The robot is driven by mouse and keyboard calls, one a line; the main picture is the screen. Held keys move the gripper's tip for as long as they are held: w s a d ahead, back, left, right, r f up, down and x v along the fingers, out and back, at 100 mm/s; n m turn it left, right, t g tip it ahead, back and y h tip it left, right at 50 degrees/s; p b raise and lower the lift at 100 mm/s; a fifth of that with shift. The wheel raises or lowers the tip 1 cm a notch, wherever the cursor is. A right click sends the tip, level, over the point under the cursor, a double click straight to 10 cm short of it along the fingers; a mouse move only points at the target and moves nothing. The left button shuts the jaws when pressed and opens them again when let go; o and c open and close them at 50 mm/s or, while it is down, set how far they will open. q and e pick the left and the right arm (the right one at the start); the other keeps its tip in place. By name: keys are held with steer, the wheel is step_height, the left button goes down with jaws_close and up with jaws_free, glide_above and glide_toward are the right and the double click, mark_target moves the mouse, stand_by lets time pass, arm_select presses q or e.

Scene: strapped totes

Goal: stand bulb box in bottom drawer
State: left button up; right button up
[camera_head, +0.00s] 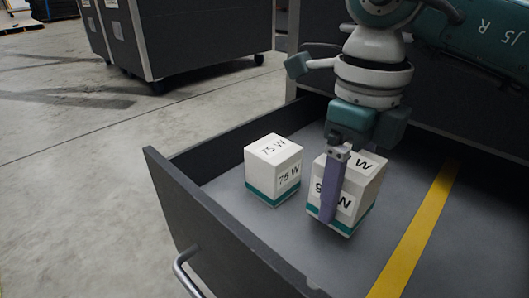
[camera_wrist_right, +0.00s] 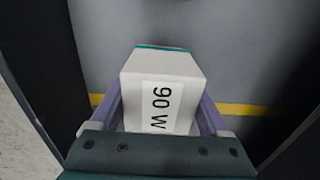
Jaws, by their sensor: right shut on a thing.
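The drawer (camera_head: 225,240) is pulled open, and its grey floor carries a yellow stripe (camera_head: 415,232). A white bulb box marked 75 W (camera_head: 270,168), with a teal band at its base, stands upright on the floor at the left. My right gripper (camera_head: 332,205) is shut on a second white box marked 90 W (camera_head: 365,190), in the drawer right of the first. Its purple fingers lie on two sides of that box, as the wrist view (camera_wrist_right: 160,95) also shows. The box looks upright; I cannot tell whether its base touches the floor. My left gripper is not in view.
The drawer's front panel with a metal handle (camera_head: 186,272) stands at the lower left. The yellow stripe and bare floor lie right of the held box. A dark wheeled cabinet (camera_head: 200,38) stands at the back on the concrete floor.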

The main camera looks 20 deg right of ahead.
mark_target(352, 160)
step_height(352, 160, down, 4)
steer(key=shift+r+b, duration=0.2)
steer(key=shift+b, duration=0.8)
steer(key=shift+f, duration=0.15)
steer(key=o, duration=1.3)
step_height(352, 160, up, 12)
steer(key=p, duration=0.8)
steer(key=shift+f+p, duration=0.25)
steer(key=shift+p, duration=0.1)
steer(key=shift+r, duration=0.45)
